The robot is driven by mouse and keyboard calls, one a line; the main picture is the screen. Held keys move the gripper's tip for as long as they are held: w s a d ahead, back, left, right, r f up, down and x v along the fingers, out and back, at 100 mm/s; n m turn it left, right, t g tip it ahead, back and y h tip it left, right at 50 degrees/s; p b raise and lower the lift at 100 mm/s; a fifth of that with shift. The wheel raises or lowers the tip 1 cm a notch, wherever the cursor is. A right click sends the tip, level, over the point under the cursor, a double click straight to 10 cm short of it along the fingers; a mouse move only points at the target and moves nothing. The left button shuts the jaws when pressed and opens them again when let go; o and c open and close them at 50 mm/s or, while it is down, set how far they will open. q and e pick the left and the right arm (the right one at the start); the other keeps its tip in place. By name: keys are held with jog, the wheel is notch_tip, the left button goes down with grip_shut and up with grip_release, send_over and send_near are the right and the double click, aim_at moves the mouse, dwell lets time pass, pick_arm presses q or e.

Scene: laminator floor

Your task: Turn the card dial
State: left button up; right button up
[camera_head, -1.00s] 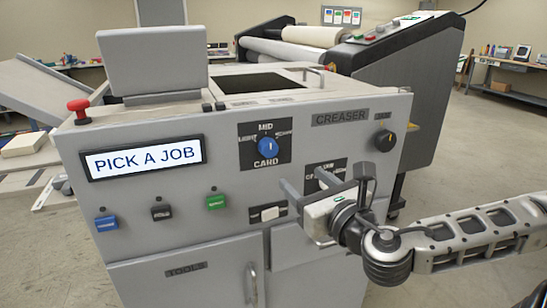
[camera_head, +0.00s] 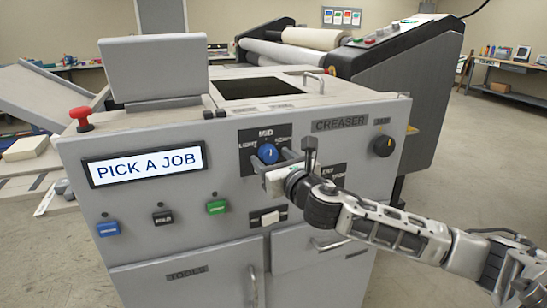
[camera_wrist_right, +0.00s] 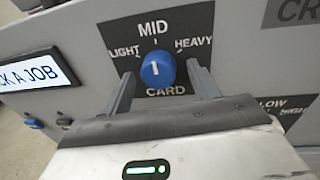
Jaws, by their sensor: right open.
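The card dial is a round blue knob (camera_head: 268,153) on a black plate on the creaser's front panel. In the right wrist view the blue knob (camera_wrist_right: 158,71) has a white mark pointing up toward MID, with LIGHT at left and HEAVY at right. My right gripper (camera_head: 270,160) is at the dial. In the wrist view its open fingers (camera_wrist_right: 160,85) stand on either side of the knob, with gaps showing between each finger and the knob. The CARD label is partly hidden in the head view. My left gripper is not in view.
A roller machine (camera_head: 400,60) stands behind. The floor at right is clear.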

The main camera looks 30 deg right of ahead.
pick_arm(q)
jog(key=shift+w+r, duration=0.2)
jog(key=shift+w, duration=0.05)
pick_arm(e)
jog(key=shift+w, duration=0.1)
jog(key=c, duration=1)
jog(key=shift+o, duration=0.2)
